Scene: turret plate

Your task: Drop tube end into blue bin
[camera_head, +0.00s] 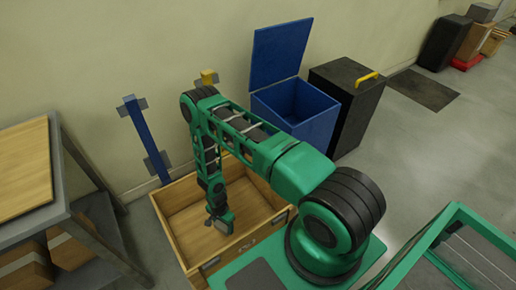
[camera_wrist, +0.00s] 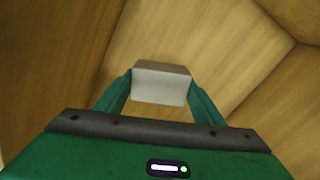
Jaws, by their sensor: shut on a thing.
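My gripper (camera_head: 222,222) reaches down inside the wooden crate in the head view. In the wrist view my gripper (camera_wrist: 160,88) is shut on the tube end (camera_wrist: 160,84), a pale grey block-like piece between the two green fingers. Wooden walls and floor of the crate surround it there. The blue bin (camera_head: 318,124) stands behind my arm with its lid (camera_head: 279,52) raised open against the wall side. Its inside shows only partly, and my arm covers some of its front.
The wooden crate (camera_head: 179,235) sits on the floor around my gripper. A black bin (camera_head: 358,112) with a yellow handle stands right of the blue bin. A workbench (camera_head: 58,165) is at the left, and a blue post (camera_head: 146,137) stands by the wall.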

